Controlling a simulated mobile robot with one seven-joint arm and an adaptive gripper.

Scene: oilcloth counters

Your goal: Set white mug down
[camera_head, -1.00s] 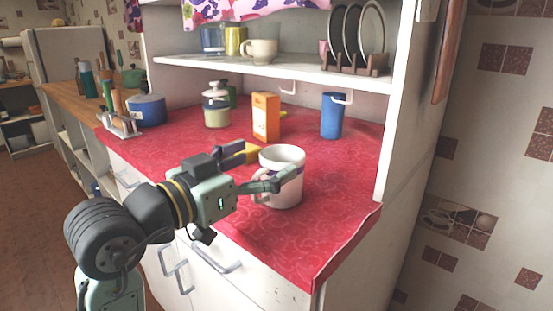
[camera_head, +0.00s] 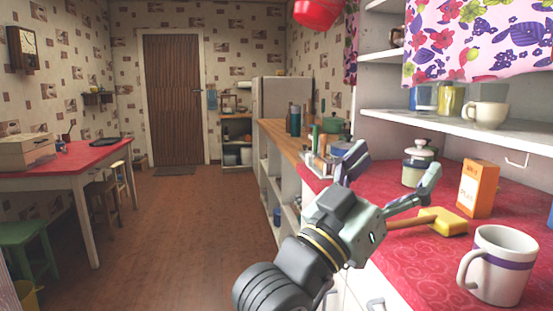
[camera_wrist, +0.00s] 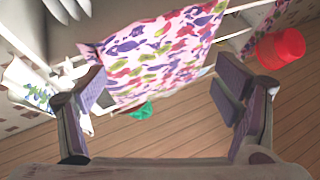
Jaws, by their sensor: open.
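The white mug (camera_head: 499,264) with a purple band stands upright on the red oilcloth counter (camera_head: 411,261) at the lower right of the head view, its handle to the left. My gripper (camera_head: 396,170) is open and empty, up and to the left of the mug and apart from it. In the wrist view my gripper (camera_wrist: 160,105) also shows open, with nothing between its fingers. The mug cannot be made out in the wrist view.
A yellow-headed tool (camera_head: 443,221), an orange box (camera_head: 477,188) and a lidded jar (camera_head: 418,163) stand or lie behind the mug. A shelf (camera_head: 450,125) overhangs the counter. A red-topped table (camera_head: 65,177) is at left; the floor (camera_head: 190,235) between is clear.

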